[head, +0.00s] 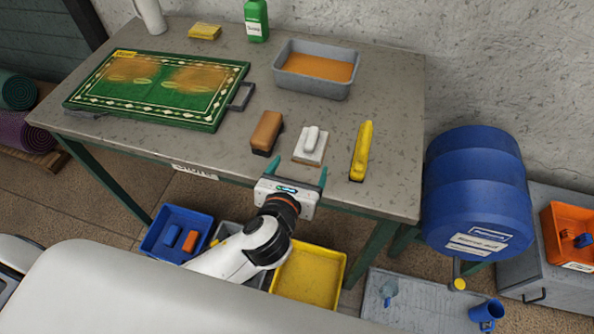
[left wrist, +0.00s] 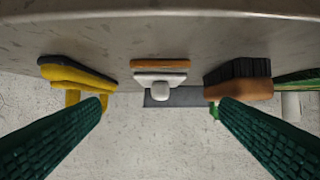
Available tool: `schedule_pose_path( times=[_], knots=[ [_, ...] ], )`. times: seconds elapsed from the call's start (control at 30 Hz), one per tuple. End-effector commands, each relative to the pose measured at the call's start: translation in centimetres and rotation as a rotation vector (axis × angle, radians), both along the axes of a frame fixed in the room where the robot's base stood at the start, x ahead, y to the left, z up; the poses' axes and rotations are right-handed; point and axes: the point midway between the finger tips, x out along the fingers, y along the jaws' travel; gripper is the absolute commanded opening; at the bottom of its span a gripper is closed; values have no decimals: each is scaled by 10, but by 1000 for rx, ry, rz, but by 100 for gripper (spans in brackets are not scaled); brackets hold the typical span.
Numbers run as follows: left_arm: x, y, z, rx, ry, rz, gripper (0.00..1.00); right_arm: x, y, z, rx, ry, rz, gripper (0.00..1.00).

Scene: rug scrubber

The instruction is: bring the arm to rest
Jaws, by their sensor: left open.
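My left gripper (head: 301,172) is open and empty, with teal fingers at the front edge of the grey table (head: 215,150). In the left wrist view its two fingers (left wrist: 160,103) are spread apart with nothing between their tips. A white-handled scrubber (head: 311,146) lies on the table just beyond the gripper, apart from it; it also shows between the fingers in the left wrist view (left wrist: 160,82). A brown brush (head: 267,132) lies to its left and a yellow brush (head: 361,151) to its right. My right gripper is not in view.
A green rug (head: 150,90) with brown stains lies on a board at the table's left. A grey tub (head: 316,70) of orange liquid and a green bottle (head: 256,20) stand at the back. Below are a blue bin (head: 178,232) and yellow tray (head: 308,278); a blue barrel (head: 476,185) is right.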

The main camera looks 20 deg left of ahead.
Motion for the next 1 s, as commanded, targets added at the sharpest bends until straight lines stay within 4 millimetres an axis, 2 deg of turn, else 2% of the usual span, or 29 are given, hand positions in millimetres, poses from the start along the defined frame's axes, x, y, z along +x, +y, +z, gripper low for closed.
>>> schedule_pose_path(
  times=[0.17, 0.73, 0.87, 1.0],
  knots=[
    [-10, 1, 4, 0, 0, 1, 85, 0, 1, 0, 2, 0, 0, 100],
    [-10, 1, 3, -18, 6, 10, 85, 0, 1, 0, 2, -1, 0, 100],
    [-15, 10, -4, -173, 56, 96, 85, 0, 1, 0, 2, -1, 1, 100],
    [-29, 29, -20, -522, 161, 317, 85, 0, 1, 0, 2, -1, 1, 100]
  ],
)
